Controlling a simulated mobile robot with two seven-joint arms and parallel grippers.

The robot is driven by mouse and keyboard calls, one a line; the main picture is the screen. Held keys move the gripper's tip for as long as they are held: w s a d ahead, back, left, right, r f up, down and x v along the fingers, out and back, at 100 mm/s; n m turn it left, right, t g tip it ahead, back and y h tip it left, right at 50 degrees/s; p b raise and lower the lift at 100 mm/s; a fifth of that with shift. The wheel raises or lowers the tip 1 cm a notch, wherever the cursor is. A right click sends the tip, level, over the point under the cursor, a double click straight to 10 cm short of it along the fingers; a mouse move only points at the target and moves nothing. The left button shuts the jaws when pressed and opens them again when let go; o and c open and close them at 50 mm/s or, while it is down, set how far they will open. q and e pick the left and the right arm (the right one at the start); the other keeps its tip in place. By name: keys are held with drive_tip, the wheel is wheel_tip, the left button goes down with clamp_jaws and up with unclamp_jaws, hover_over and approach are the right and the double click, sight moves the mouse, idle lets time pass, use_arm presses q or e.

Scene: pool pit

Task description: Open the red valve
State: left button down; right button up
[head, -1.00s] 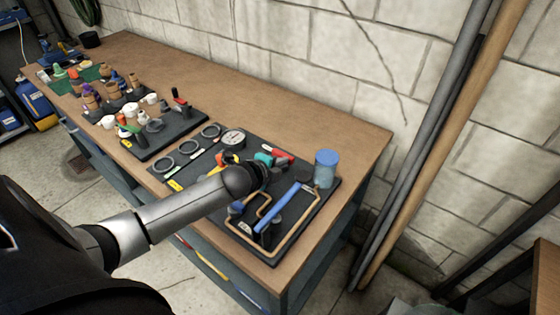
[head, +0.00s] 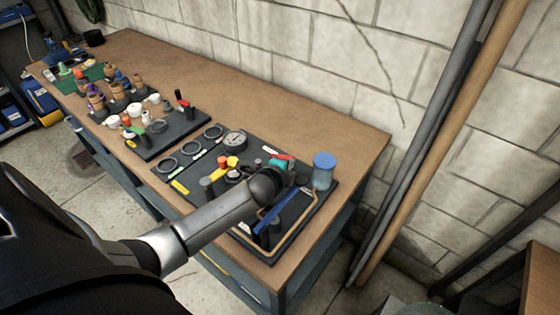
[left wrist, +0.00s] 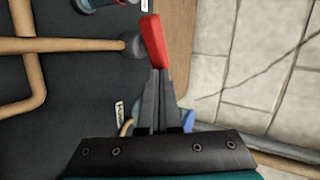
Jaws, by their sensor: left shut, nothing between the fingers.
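The red valve (left wrist: 152,42) is a red lever beside a grey fitting on a copper pipe in the left wrist view. In the head view only a small part of the red lever (head: 282,157) shows behind my left arm. My left gripper (left wrist: 158,75) is shut and empty. Its fingertips are at the near end of the lever; I cannot tell whether they touch it. In the head view the gripper (head: 283,164) is mostly hidden behind its wrist, over the dark board (head: 188,207). My right gripper is not in view.
A clear blue-topped cup (head: 324,170) stands at the board's right corner. A blue bar (head: 283,210) and copper pipes (head: 308,224) lie in front of it. A gauge (head: 235,139) and rings are left. The block wall (head: 300,70) stands behind the wooden bench (head: 240,95).

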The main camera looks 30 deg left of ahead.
use_arm(q)
drive_tip(key=shift+w+d+p, duration=0.3)
drive_tip(key=shift+w+p, duration=0.25)
drive_tip(key=shift+w, duration=0.4)
drive_tip(key=shift+a, duration=0.15)
idle(0.6)
drive_tip(key=shift+s+a+p, duration=0.3)
drive_tip(key=shift+a+p, duration=0.05)
drive_tip(key=shift+a, duration=0.35)
drive_tip(key=shift+s+d+r, duration=0.2)
drive_tip(key=shift+s+r, duration=0.1)
drive_tip(key=shift+s, duration=0.2)
drive_tip(key=p+v, duration=0.3)
drive_tip(key=v, duration=1.1)
